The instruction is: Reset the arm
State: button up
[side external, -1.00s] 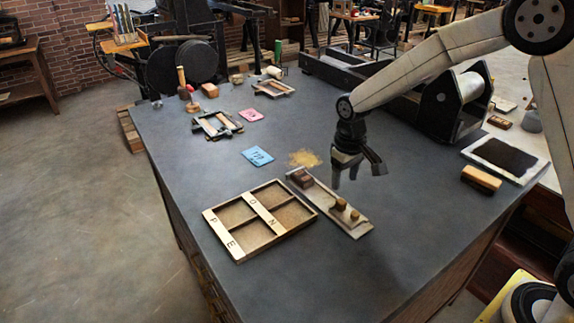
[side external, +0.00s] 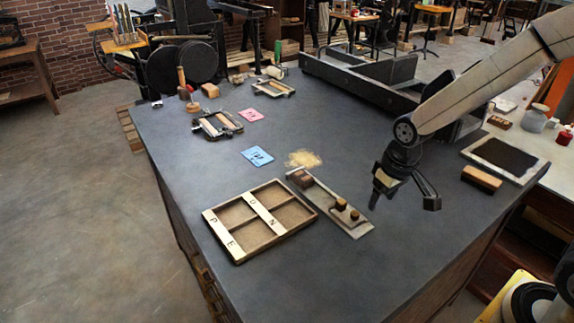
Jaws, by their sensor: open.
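My gripper (side external: 403,204) is open and empty. It hangs above the dark bench (side external: 330,278), pointing down, to the right of a metal composing stick (side external: 338,205) with small brown blocks on it. Gripper and stick are apart. My arm reaches in from the upper right.
A wooden divided tray (side external: 236,258) with letters on its strips lies left of the stick. Blue (side external: 257,156) and pink (side external: 250,115) cards and small wooden frames lie farther back. A wooden block (side external: 481,179) and a dark ink slab (side external: 504,157) are at right. The front bench is clear.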

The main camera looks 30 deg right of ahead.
jog(key=s, duration=0.6)
jog(key=shift+s+d+f+t, duration=0.15)
jog(key=shift+f+t, duration=0.05)
jog(key=shift+t, duration=0.2)
